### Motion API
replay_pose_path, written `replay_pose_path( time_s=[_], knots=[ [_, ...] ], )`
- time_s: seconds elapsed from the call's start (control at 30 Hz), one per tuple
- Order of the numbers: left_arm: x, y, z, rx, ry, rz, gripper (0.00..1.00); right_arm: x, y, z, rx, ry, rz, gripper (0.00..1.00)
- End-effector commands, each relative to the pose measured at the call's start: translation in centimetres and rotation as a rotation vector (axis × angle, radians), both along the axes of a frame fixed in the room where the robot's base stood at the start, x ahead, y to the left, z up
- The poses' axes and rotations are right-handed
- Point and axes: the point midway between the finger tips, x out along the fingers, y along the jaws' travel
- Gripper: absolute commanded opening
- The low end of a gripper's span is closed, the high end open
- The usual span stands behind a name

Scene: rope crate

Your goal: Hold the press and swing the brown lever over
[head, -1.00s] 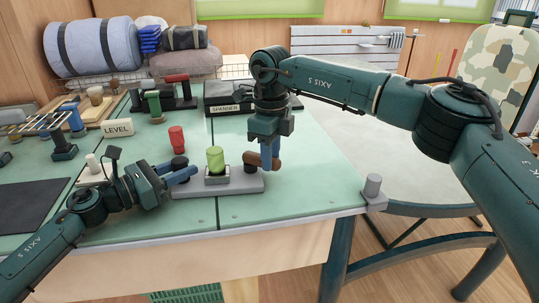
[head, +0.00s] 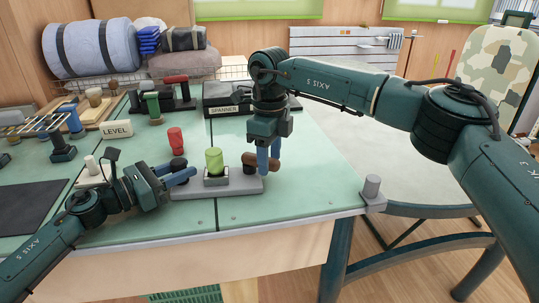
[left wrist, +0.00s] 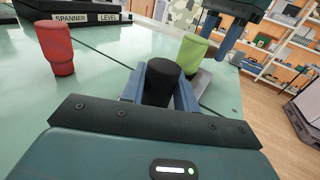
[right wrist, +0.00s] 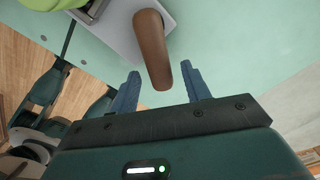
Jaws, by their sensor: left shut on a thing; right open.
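The press has a low grey base (head: 233,187) on the green bench, with a green cylinder (head: 214,161) near its middle. My left gripper (head: 181,174) is shut on a black knob (head: 178,163) at the base's left end; the left wrist view shows the black knob (left wrist: 161,82) between its fingers. The brown lever (head: 248,158) is at the base's right end. My right gripper (head: 269,163) is open over it, pointing down. In the right wrist view the brown lever (right wrist: 153,50) reaches between the spread fingertips, with gaps on both sides.
A red cylinder (head: 175,139) stands behind the black knob. A grey post (head: 371,187) is at the bench's right corner. The bench right of the press is clear.

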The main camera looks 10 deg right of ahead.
Motion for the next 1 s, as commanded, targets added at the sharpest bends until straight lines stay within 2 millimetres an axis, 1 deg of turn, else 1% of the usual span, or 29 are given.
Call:
replay_pose_path(
  time_s=[0.07,0.17,0.5,0.6,0.7,0.8,1.0],
  knots=[
    [0.0,0.0,-0.3,0.003,0.004,-0.001,0.0,0.0,0.0,0.4,0.0,-0.001,-0.001,0.47],
    [0.0,0.0,-0.3,0.003,0.004,-0.001,0.0,0.0,0.0,1.5,0.0,-0.003,0.0,0.47],
    [0.0,0.0,-0.3,0.003,0.004,0.0,0.0,0.0,0.1,8.6,0.001,-0.004,-0.001,0.47],
    [0.0,0.0,-0.3,0.003,0.004,0.0,0.0,0.0,0.1,10.2,0.0,-0.003,0.0,0.47],
    [0.0,0.0,-0.3,0.003,0.004,0.0,0.0,0.0,0.1,11.3,0.0,-0.001,0.0,0.47],
    [0.0,0.0,-0.3,0.003,0.004,0.0,0.0,0.0,0.0,11.9,0.002,-0.001,0.0,0.47],
    [0.0,0.0,-0.3,0.003,0.004,0.0,0.0,0.0,0.0,12.0,0.001,-0.001,0.001,0.47]
  ],
)
